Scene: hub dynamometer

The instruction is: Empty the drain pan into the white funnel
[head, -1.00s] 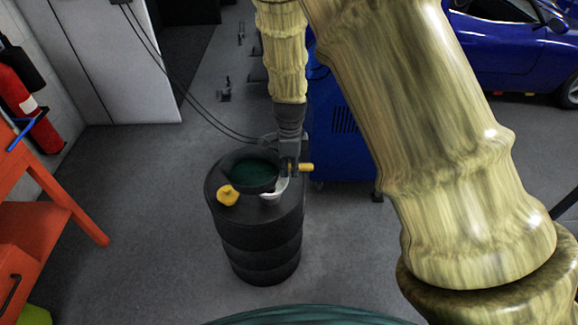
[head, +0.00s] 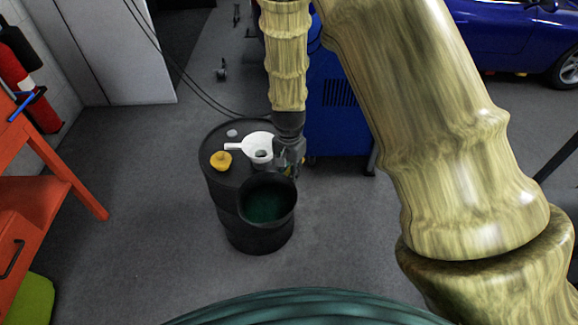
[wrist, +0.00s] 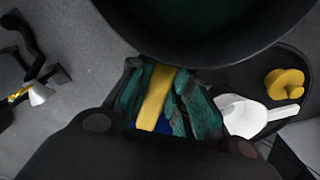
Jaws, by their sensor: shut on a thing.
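The drain pan (head: 268,181) is a black round vessel with a dark green inside. In the head view it hangs on the near side of the black drum, its opening turned up toward the camera. I cannot tell what it contains. My gripper (head: 290,162) is shut on the pan's yellow handle, which shows between the fingers in the wrist view (wrist: 155,97). The white funnel (head: 258,143) sits on the drum top beyond the pan, beside my gripper, with its tab pointing left. It also shows in the wrist view (wrist: 243,117), right of the fingers.
The black drum (head: 222,190) carries a yellow cap (head: 220,161) left of the funnel. A blue cabinet (head: 335,125) stands behind my gripper. An orange rack (head: 50,190) is at left. Floor around the drum is clear.

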